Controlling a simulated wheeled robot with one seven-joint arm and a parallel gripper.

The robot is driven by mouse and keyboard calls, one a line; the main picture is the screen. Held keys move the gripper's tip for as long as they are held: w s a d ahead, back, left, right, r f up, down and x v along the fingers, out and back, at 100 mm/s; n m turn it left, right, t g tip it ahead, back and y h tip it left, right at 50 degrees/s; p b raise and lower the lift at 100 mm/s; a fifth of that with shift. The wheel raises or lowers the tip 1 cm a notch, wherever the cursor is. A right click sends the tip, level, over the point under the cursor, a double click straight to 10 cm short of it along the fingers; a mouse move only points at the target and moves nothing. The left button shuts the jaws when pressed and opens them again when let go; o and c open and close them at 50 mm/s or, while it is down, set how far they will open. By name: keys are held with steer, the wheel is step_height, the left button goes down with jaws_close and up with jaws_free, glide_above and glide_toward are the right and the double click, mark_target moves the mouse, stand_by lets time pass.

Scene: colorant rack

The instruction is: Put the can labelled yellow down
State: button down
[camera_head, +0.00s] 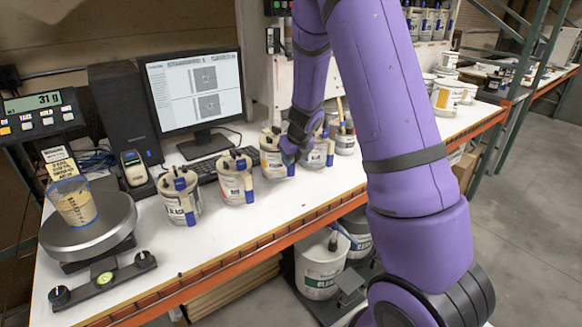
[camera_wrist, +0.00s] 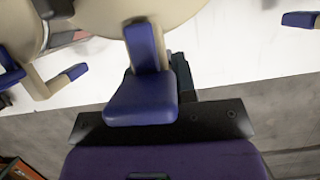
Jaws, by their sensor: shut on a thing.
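The can labelled yellow (camera_head: 272,161) is a white can with a yellow-orange label, in the row of cans on the white bench in the head view. My gripper (camera_head: 289,147) is at its right side, shut on its blue handle (camera_wrist: 142,98), which fills the middle of the wrist view. The can's pale body (camera_wrist: 185,12) shows at the top of that view. The can looks upright and at bench level; I cannot tell whether its base touches the bench. My gripper hides part of its right side.
A red-labelled can (camera_head: 236,184) and a black-labelled can (camera_head: 181,204) stand to the left. Another can (camera_head: 318,156) stands close on the right. A scale (camera_head: 90,235) holds a cup (camera_head: 73,202). A keyboard (camera_head: 205,168) lies behind. The bench's orange front edge (camera_head: 255,245) is nearby.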

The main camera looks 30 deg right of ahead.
steer(key=shift+w+d+f, duration=0.15)
steer(key=shift+w+d, duration=0.15)
steer(key=shift+w, duration=0.15)
steer(key=shift+f, duration=1.6)
steer(key=c, duration=0.9)
jaws_free()
steer(key=shift+f, duration=0.15)
steer(key=shift+a, duration=0.1)
